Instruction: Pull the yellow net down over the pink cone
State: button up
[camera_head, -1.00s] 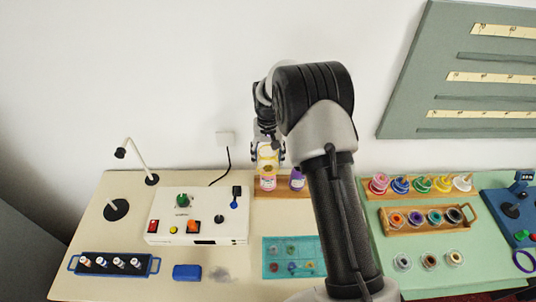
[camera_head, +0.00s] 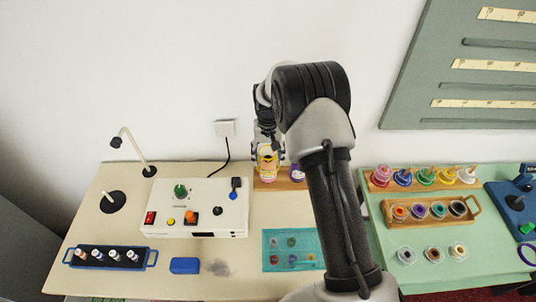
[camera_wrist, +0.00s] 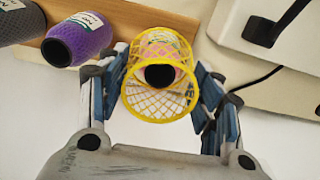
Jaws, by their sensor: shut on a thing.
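The yellow net (camera_wrist: 133,93) is an open mesh sleeve with a solid rim, held between the two fingers of my gripper (camera_wrist: 160,90). The pink cone (camera_wrist: 152,50) stands on the wooden rack, with its dark top hole showing through the mesh. The net is around the cone's upper part in the wrist view; how far down it reaches is hard to tell. In the head view, my gripper (camera_head: 267,150) is right above the net (camera_head: 266,163), and the cone (camera_head: 267,179) shows below it. The arm partly covers that area.
A purple cone (camera_wrist: 80,38) stands close beside the pink one on the wooden rack (camera_head: 284,186), with a dark grey cone (camera_wrist: 18,20) beyond it. A white control box (camera_head: 205,205) is left of the rack. A teal tray (camera_head: 292,262) lies in front.

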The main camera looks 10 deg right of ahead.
jog(key=shift+f+b, duration=1.45)
jog(key=shift+f, duration=0.95)
jog(key=o, duration=0.8)
notch_tip(320, 180, up, 12)
jog(key=shift+r, duration=0.1)
